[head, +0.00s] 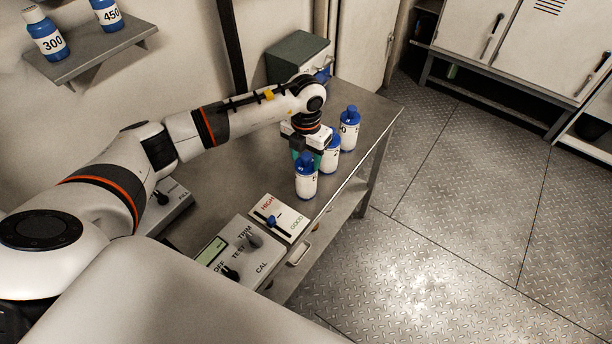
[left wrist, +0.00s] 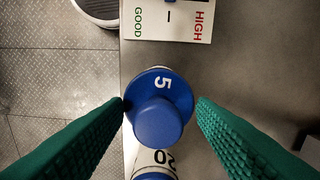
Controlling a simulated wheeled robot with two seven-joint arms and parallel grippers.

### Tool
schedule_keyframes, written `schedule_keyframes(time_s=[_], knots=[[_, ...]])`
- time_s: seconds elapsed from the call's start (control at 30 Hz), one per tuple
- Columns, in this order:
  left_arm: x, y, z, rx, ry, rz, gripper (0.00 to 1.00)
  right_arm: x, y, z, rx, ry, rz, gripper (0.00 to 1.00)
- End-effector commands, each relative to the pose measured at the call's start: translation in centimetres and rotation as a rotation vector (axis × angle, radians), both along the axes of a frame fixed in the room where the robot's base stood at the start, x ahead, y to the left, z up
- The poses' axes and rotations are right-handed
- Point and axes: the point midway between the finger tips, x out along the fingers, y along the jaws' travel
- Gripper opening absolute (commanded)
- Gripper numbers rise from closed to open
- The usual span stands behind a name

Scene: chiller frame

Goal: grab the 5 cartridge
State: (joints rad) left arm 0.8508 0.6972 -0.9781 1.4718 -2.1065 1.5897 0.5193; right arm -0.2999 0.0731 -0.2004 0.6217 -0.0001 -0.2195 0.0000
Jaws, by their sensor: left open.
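The 5 cartridge (left wrist: 160,120) has a blue cap marked 5 and sits between my left gripper's (left wrist: 162,103) two green fingers in the left wrist view. The left fingertip is close beside the cap's rim; I cannot tell if it touches. The right fingertip is clear of it. In the head view the 5 cartridge (head: 306,184) is the white, blue-topped bottle closest to the HIGH/GOOD panel, upright on the bench. My left gripper (head: 308,157) is open above and around its top there. My right gripper is in neither view.
A 20 cartridge (left wrist: 153,161) stands right behind the 5. The head view shows two more bottles in that row, the middle (head: 331,160) and far one (head: 349,136). The HIGH/GOOD panel (head: 280,219) and control box (head: 243,250) lie nearer on the metal bench (head: 372,112).

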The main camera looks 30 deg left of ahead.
Motion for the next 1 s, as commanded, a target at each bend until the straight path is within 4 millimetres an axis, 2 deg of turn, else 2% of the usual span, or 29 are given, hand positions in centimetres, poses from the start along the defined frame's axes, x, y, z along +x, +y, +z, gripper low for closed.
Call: schedule_keyframes(time_s=[0.03, 0.33, 0.63, 0.73, 0.87, 1.0], knots=[[0.0, 0.0, 0.0, 0.0, 0.0, 0.0, 0.48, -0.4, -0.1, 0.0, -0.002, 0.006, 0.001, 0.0], [0.0, 0.0, 0.1, -0.001, 0.0, 0.0, 0.0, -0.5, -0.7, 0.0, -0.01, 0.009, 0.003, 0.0], [0.0, 0.0, 0.2, -0.001, -0.002, 0.0, 0.0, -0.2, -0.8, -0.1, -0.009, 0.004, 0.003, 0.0], [0.1, 0.0, 0.7, -0.001, -0.004, 0.0, 0.0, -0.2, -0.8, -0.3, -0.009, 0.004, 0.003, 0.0], [0.1, 0.0, 2.7, 0.0, -0.006, -0.001, 0.0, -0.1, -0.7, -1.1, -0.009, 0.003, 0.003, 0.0], [0.2, 0.0, 5.7, -0.002, -0.008, -0.001, 0.0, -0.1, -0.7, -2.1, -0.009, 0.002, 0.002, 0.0]])
